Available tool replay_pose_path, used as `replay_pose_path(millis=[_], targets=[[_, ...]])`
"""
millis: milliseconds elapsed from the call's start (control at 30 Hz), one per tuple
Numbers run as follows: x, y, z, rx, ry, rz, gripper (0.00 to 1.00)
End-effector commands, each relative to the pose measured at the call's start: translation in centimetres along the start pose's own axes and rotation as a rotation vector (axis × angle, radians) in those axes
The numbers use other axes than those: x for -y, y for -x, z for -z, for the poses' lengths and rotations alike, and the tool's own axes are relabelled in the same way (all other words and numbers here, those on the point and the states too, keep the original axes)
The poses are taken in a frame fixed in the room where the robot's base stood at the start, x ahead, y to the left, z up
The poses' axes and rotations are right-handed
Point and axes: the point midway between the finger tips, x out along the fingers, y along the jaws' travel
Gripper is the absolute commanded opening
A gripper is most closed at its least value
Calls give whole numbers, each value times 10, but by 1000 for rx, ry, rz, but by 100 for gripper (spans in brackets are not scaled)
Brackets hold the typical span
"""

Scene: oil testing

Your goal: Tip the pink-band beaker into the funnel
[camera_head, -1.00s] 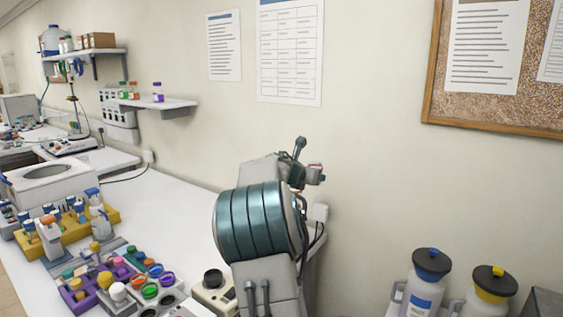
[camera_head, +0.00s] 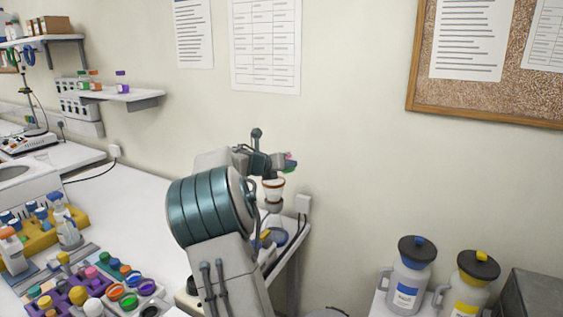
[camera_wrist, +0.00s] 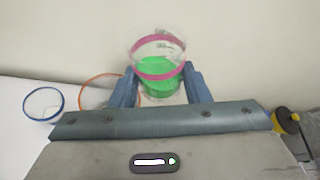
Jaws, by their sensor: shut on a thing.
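The pink-band beaker (camera_wrist: 158,68) is clear and holds green liquid. In the wrist view it sits between the two blue-grey fingers of my gripper (camera_wrist: 161,86), which are shut on it. In the head view my gripper (camera_head: 280,160) is beyond my arm, and only a small pink and green part of the beaker (camera_head: 290,162) shows. I cannot tell its tilt. A white funnel with an orange rim (camera_head: 273,187) stands just below my gripper there. An orange ring, partly hidden by a finger, shows left of the beaker in the wrist view (camera_wrist: 88,83).
A blue-rimmed round thing (camera_head: 275,237) is low behind my arm. Jugs with blue (camera_head: 409,270) and yellow (camera_head: 472,285) labels stand at right. The left bench holds a purple rack (camera_head: 75,297) and several coloured containers. The wall is close behind my gripper.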

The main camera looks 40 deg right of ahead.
Motion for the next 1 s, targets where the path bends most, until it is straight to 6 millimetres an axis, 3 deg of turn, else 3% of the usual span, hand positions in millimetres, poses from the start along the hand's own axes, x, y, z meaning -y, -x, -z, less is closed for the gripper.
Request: replay_pose_path(millis=[500, 1000], targets=[[2, -6, 16, 0, 613, 255, 19], [0, -7, 16, 0, 768, 319, 19]])
